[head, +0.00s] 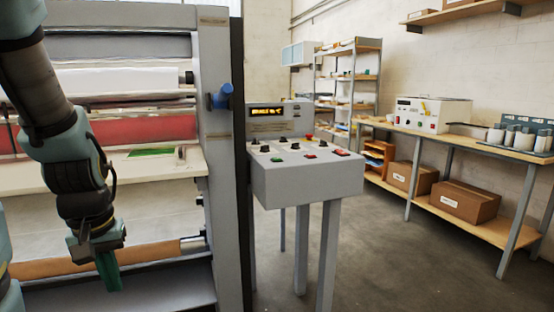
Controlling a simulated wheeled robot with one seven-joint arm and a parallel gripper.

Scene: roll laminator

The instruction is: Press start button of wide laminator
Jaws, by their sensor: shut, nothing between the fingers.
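The wide laminator (218,150) fills the left side of the head view, with rollers and a red band across its front. Its grey control console (300,182) stands on legs just right of the frame. The console top carries a green button (277,159), red buttons (310,156), several black knobs and a red mushroom-shaped button (309,137). Any button labels are too small to read. A lit display (266,112) is on the upright back panel. My gripper (108,272) is shut and empty, pointing down in front of the laminator, well left of and apart from the console.
A blue knob (222,96) sticks out from the laminator's side frame. A workbench (462,161) with a smaller white machine (432,115) and boxes (458,201) below stands along the right wall. Shelving is at the back. The floor (390,270) right of the console is clear.

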